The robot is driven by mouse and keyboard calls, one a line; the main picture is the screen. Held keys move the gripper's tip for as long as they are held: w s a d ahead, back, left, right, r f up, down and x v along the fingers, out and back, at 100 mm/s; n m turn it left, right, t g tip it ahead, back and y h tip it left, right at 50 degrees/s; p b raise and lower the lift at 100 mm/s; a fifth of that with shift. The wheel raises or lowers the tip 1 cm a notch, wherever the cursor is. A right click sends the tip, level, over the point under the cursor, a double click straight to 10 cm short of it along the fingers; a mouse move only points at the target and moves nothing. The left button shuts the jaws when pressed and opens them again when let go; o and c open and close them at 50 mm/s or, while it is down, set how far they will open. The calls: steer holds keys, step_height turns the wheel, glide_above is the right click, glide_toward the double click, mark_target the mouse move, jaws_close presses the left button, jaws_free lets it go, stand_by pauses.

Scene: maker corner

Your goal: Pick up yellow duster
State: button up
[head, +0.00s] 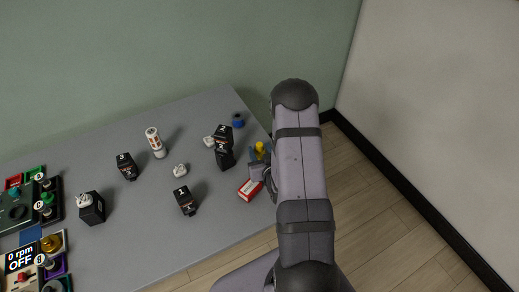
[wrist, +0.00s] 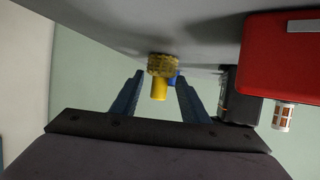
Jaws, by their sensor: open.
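The yellow duster (head: 261,147) stands near the right edge of the grey table, partly hidden by my arm in the head view. In the wrist view the duster (wrist: 159,88) shows a plain yellow handle and a wider, textured yellow head against the table, which appears at the top. My gripper (head: 259,156) is open, its blue fingers low beside the duster. In the wrist view the open gripper (wrist: 160,78) has one finger on each side of the duster's handle, with gaps. I cannot tell whether the duster is fully between the fingertips in depth.
A red and white box (head: 250,189) lies close to my gripper; it looms at upper right in the wrist view (wrist: 275,60). Stacked black blocks (head: 224,150) stand left of the duster. A blue round thing (head: 238,121) is behind it. The table (head: 215,215) is clear toward its front.

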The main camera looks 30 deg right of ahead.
mark_target(260, 144)
steer(key=shift+x, duration=0.8)
steer(key=c, duration=0.8)
steer(key=shift+r, duration=0.2)
steer(key=shift+r+b, duration=0.3)
steer(key=shift+r, duration=4.5)
